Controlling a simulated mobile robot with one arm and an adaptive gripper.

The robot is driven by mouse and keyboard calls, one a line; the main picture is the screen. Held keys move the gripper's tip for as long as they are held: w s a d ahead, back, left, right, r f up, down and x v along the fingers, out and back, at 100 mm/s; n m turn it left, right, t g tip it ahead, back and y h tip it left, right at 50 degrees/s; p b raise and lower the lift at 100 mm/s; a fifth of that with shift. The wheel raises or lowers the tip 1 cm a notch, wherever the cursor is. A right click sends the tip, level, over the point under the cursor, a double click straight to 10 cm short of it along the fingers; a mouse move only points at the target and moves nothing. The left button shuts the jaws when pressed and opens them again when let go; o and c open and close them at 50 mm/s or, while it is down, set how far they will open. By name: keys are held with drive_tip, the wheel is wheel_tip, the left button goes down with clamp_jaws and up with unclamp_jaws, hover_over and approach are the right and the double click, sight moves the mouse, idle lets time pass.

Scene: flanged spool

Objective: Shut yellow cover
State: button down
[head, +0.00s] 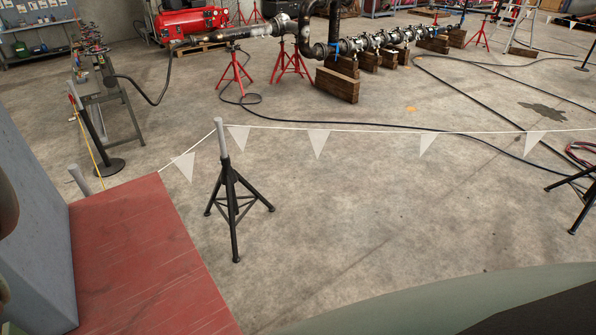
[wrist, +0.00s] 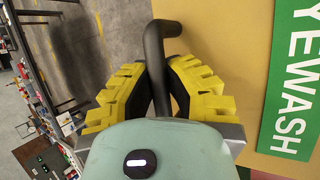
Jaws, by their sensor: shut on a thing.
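In the wrist view, my gripper (wrist: 157,78) has ridged yellow finger pads and is shut on a dark bent handle (wrist: 155,40). The handle stands up between the fingers and bends to the right at its top, against a flat yellow-tan panel (wrist: 230,55). The panel looks like the yellow cover; its edges are mostly outside the view, so I cannot tell how far open it stands. The head view shows neither the gripper, the handle nor the yellow cover clearly.
A green EYEWASH sign (wrist: 293,80) is at the right. In the head view, a red top (head: 140,250) fills the lower left beside a grey panel (head: 30,240). A black stand (head: 235,200) holds a white pennant line (head: 400,129).

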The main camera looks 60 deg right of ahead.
drive_tip(key=shift+d, duration=0.1)
drive_tip(key=c, duration=0.9)
unclamp_jaws()
drive_tip(key=shift+c, duration=0.2)
drive_tip(key=shift+s+r, duration=0.1)
drive_tip(key=shift+s+r, duration=0.25)
drive_tip(key=shift+r, duration=0.1)
drive_tip(key=shift+s+d+r, duration=0.25)
drive_tip(key=shift+d+r, duration=0.1)
drive_tip(key=shift+r, duration=0.2)
drive_tip(key=shift+s+r, duration=0.35)
drive_tip(key=shift+r, duration=0.4)
drive_tip(key=shift+s+d+r, duration=0.2)
drive_tip(key=shift+d+r, duration=0.1)
drive_tip(key=shift+d, duration=0.05)
drive_tip(key=shift+s+r, duration=0.4)
drive_tip(key=shift+r, duration=0.3)
drive_tip(key=shift+s+d+r, duration=0.3)
